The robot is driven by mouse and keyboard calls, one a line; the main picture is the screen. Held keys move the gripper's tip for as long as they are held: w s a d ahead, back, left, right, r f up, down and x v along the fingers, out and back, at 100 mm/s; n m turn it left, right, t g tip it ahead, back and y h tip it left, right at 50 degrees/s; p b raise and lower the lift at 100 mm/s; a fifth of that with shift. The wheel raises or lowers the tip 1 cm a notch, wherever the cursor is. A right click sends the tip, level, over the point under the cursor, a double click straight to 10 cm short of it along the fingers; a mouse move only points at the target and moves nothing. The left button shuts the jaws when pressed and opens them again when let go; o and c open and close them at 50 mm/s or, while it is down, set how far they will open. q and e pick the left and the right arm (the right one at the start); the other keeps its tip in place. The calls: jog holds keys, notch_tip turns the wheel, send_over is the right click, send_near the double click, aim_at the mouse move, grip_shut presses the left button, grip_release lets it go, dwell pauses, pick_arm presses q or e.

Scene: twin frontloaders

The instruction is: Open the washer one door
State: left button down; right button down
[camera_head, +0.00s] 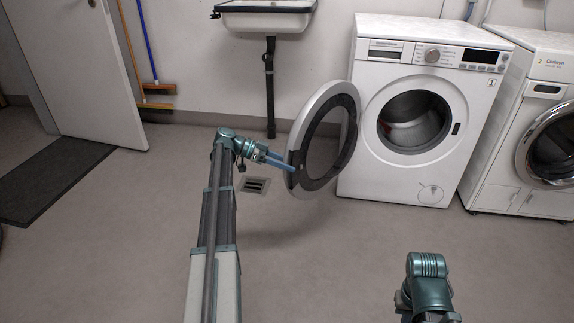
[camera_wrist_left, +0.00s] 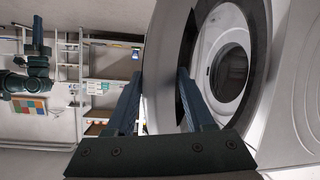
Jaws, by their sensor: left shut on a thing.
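Washer one (camera_head: 402,172), a white frontloader marked 1, stands against the back wall. Its round door (camera_head: 296,137), a grey ring with a dark inner rim, stands swung wide open to the left. The drum opening (camera_head: 415,121) is uncovered, with something pale and reddish inside. My left gripper (camera_head: 288,166) is shut on the door at its free edge. In the left wrist view the door rim (camera_wrist_left: 160,65) passes between the two fingers (camera_wrist_left: 158,88), with the washer's opening behind it.
A second machine (camera_head: 545,150) with a chrome-ringed door stands close to the right of washer one. A sink (camera_head: 265,18) hangs on the wall above a floor drain (camera_head: 255,185). Two brooms (camera_head: 152,85) lean by the white room door (camera_head: 75,65). A dark mat (camera_head: 50,180) lies left; the middle floor is clear.

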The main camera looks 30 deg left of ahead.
pick_arm(q)
jog(key=shift+w, duration=0.55)
jog(key=shift+c, duration=1.9)
grip_release()
jog(key=shift+w+d, duration=0.1)
jog(key=shift+f, duration=0.1)
jog(key=shift+s, duration=0.25)
jog(key=p+v, duration=0.5)
jog(key=v, duration=0.9)
